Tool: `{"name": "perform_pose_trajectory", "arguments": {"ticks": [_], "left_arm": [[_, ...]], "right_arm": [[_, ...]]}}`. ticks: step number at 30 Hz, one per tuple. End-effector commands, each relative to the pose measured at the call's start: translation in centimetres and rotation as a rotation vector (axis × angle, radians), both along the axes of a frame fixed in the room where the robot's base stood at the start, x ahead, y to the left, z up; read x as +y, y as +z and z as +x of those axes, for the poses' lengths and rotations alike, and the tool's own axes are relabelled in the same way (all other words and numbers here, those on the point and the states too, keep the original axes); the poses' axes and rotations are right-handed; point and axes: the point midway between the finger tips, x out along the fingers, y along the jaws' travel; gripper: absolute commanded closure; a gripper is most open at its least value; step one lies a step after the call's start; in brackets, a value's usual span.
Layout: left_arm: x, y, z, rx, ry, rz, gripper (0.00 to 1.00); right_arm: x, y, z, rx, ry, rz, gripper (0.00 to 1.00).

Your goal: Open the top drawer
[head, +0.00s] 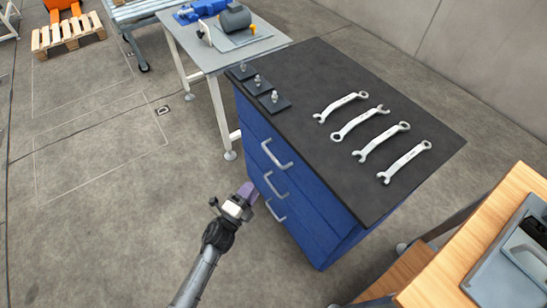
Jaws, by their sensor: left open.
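The blue drawer cabinet (318,213) has a dark top and a front with three silver handles, one above another. The top drawer's handle (271,158) is the highest, and its drawer front looks flush with the others. The middle handle (275,186) and the bottom handle (275,213) are below it. My right gripper is out of view.
Several wrenches (380,141) and small dark plates with knobs (257,84) lie on the cabinet top. A grey table (262,37) stands behind it. A wooden workbench (460,262) is close at lower right. The floor (110,220) to the left is clear.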

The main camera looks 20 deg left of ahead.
Motion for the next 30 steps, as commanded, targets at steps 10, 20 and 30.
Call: {"name": "perform_pose_trajectory", "arguments": {"ticks": [10, 20, 30], "left_arm": [[-0.8, 0.6, 3.4, -0.017, 0.003, 0.042, 0.6], [-2.2, 1.6, 9.2, -0.016, 0.004, 0.041, 0.6], [-3.0, 2.3, 12.7, -0.014, 0.004, 0.04, 0.6]], "right_arm": [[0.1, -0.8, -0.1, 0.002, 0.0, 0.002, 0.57], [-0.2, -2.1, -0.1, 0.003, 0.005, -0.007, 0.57], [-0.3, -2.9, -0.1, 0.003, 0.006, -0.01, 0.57]]}}
